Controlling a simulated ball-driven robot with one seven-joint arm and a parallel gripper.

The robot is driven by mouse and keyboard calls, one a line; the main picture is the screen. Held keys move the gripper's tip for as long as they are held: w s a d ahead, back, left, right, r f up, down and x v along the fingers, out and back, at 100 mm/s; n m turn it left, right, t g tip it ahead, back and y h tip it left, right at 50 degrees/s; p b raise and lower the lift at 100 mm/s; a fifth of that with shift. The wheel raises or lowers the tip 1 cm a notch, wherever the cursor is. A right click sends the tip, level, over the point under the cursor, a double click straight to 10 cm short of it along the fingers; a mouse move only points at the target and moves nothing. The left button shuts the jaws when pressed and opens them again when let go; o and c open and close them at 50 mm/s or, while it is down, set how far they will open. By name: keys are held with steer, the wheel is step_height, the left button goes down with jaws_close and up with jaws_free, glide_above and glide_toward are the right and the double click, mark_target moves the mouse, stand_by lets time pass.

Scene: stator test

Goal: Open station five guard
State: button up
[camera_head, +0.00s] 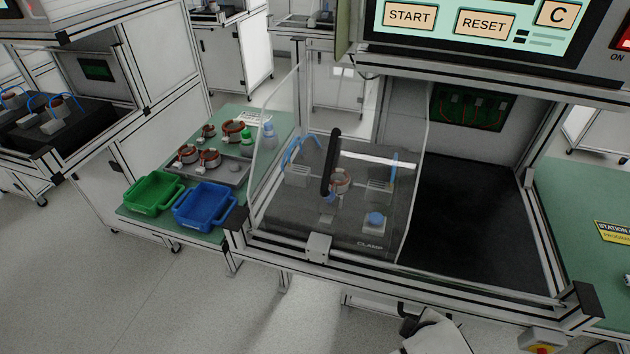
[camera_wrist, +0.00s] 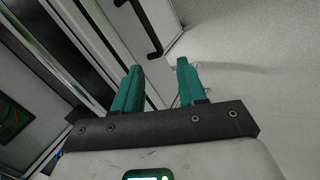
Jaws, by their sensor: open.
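The guard is a clear panel (camera_head: 300,110) in front of the left part of the station. Its upright black handle (camera_head: 331,162) stands near the panel's middle. Behind the panel is a dark fixture marked CLAMP (camera_head: 369,245), with a copper-coloured stator, blue tubes and a blue knob. My gripper (camera_wrist: 157,83) shows in the wrist view with its teal fingers apart and nothing between them. It is away from the guard handle, and the fingers are out of sight in the head view.
A black handle on a white panel (camera_wrist: 145,30) lies ahead of my fingers in the wrist view. Green (camera_head: 153,193) and blue (camera_head: 204,206) bins stand on the left side table. The station's right bay (camera_head: 470,200) is bare. A START/RESET screen (camera_head: 470,25) hangs above.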

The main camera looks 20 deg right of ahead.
steer(key=w+a+r+n+t+h, duration=0.3)
steer(key=w+a+r+n+t, duration=0.15)
steer(key=w+r+n, duration=0.5)
steer(key=n+t+h+p, duration=0.1)
steer(key=n+t+p, duration=0.1)
steer(key=n+t, duration=0.75)
glide_toward(329, 167)
steer(key=w+d+n, duration=0.1)
steer(key=w, duration=0.2)
steer(key=w+d+r+n+g+p, duration=0.1)
steer(key=w, duration=0.1)
steer(key=w+d+g, duration=0.1)
steer(key=w, duration=0.2)
steer(key=shift+w+d+r+n, duration=0.3)
steer(key=shift+d+n, duration=0.05)
steer(key=shift+n, duration=0.05)
steer(key=shift+c, duration=0.5)
jaws_close()
